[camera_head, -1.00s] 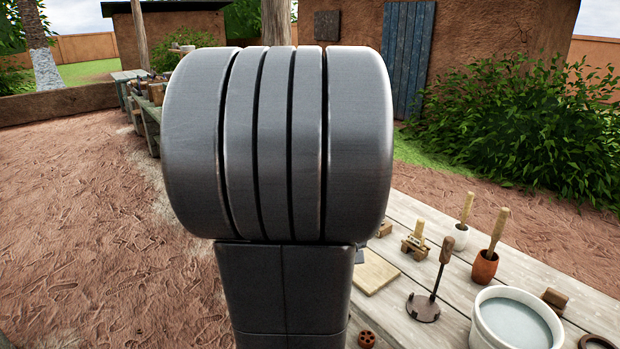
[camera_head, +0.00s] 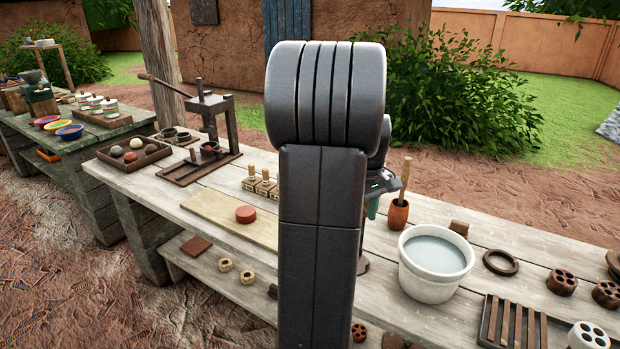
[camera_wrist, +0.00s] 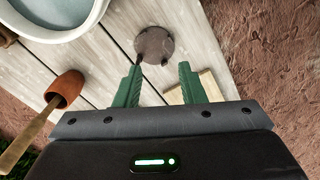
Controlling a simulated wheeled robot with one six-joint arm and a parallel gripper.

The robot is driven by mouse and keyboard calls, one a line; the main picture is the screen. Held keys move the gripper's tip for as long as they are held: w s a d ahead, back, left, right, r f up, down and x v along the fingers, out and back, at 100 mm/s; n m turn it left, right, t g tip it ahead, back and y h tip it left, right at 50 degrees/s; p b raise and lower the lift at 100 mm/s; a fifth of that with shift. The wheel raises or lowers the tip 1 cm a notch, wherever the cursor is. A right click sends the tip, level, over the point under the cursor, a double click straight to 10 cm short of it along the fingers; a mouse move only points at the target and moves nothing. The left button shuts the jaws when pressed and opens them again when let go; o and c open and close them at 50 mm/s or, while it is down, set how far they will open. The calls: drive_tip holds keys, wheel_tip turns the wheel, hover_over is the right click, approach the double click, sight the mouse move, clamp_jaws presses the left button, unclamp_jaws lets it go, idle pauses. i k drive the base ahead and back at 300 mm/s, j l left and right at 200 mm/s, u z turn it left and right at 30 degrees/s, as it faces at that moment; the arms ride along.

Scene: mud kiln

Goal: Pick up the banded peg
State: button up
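I cannot clearly make out a banded peg in either view now. Small upright wooden pegs on blocks (camera_head: 262,184) stand on the bench left of my arm; any bands are too small to tell. In the wrist view my gripper (camera_wrist: 160,72) is open, its two green fingers apart with nothing between them. A round dark disc (camera_wrist: 154,44) lies just ahead of the fingertips. In the head view my arm hides most of the gripper and the bench behind it; one green finger shows beside the terracotta pot.
A terracotta pot (camera_head: 398,217) with a wooden handle stands right of my gripper, near a white bucket of water (camera_head: 433,280).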

sight(265, 172)
drive_tip(key=i+j+z, duration=0.25)
drive_tip(key=j+z, duration=0.15)
drive_tip(key=z, duration=0.15)
drive_tip(key=i+j, duration=0.15)
drive_tip(key=j, duration=0.25)
drive_tip(key=i+j, duration=0.2)
drive_tip(key=j, duration=0.15)
drive_tip(key=i+j, duration=0.15)
drive_tip(key=j, duration=0.25)
drive_tip(key=i+j, duration=0.15)
drive_tip(key=j, duration=0.25)
drive_tip(key=i+j, duration=0.15)
drive_tip(key=j, duration=0.2)
drive_tip(key=i+j, duration=0.2)
drive_tip(key=j, duration=0.2)
